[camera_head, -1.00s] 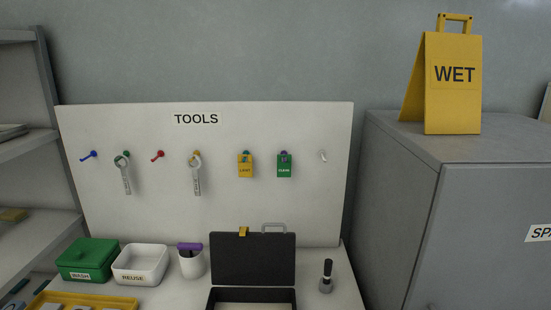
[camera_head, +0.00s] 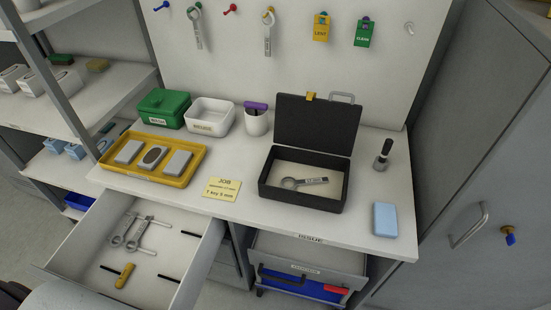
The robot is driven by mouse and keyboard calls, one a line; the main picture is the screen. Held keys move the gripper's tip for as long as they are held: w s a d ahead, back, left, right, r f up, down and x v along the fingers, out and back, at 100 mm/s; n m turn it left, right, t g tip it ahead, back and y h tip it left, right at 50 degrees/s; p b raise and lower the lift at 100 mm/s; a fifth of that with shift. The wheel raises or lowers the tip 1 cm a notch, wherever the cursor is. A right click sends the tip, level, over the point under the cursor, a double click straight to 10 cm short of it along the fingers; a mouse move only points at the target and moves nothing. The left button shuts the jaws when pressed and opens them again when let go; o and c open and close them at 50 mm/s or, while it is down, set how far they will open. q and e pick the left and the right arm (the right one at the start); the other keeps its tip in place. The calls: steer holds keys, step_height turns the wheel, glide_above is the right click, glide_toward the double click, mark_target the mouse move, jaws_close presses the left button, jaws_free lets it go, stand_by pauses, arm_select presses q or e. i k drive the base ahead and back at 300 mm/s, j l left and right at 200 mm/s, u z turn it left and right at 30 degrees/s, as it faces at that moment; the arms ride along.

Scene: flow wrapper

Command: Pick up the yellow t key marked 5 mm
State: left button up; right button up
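A small yellow piece (camera_head: 125,275), perhaps the handle of a T key, lies near the front left of the open drawer (camera_head: 190,265) under the bench. Its marking is too small to read. Several thin black bars lie or are set in the drawer around it, and grey wrenches (camera_head: 130,231) lie further back. A yellow job card (camera_head: 221,188) on the bench reads "T key 5 mm". Neither of my grippers can be made out in the view.
An open black case (camera_head: 303,182) holding a wrench stands on the bench, beside a yellow tray (camera_head: 187,180) with several blocks. A blue block (camera_head: 385,219) is at the right. Another drawer (camera_head: 305,268) below is partly open. Shelves (camera_head: 95,75) stand left, a grey cabinet right.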

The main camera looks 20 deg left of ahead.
mark_target(122, 280)
steer(key=k+j+u, duration=0.2)
steer(key=u, duration=0.15)
steer(key=k+j+u, duration=0.15)
steer(key=u, duration=0.15)
steer(key=k+j+u, duration=0.15)
steer(key=j+u, duration=0.2)
